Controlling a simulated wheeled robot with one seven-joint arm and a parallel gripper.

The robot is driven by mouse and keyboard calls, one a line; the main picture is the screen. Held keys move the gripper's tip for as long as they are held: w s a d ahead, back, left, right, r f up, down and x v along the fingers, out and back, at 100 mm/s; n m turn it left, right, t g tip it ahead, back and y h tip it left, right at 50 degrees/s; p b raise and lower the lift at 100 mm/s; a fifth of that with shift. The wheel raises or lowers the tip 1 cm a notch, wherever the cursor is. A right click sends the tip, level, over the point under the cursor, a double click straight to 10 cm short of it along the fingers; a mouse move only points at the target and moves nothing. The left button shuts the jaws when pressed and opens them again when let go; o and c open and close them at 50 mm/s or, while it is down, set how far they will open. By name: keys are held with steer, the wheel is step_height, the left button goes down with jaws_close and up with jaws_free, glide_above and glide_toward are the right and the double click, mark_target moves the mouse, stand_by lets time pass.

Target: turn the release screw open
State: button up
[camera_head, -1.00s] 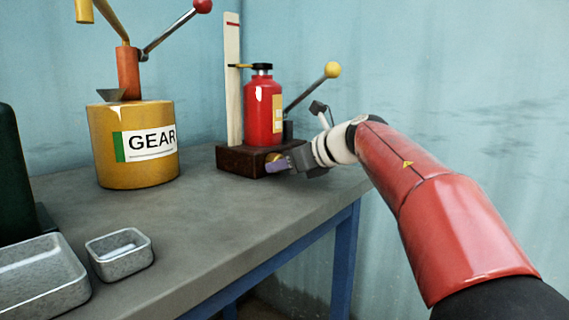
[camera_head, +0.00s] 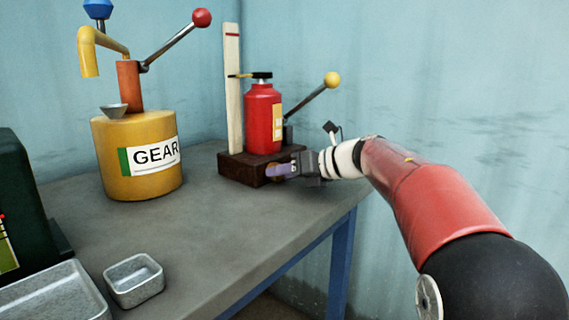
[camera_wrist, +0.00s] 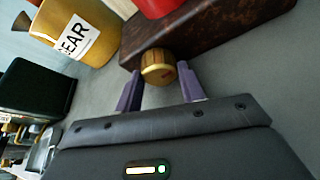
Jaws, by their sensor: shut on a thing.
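In the head view my gripper (camera_head: 280,170) is at the front face of the base block (camera_head: 238,170), and the fingers hide most of the screw. A red bottle jack (camera_head: 262,120) stands upright on the block, with a lever ending in a yellow ball (camera_head: 332,79).
A wooden post (camera_head: 233,90) with a red mark stands beside the jack. A yellow GEAR can (camera_head: 135,185) with a pump stands to the left. Grey metal trays (camera_head: 133,281) lie at the front left. The table (camera_head: 210,225) between is clear.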

stand_by(0.4)
steer(key=o, duration=1)
steer(key=shift+f, duration=0.15)
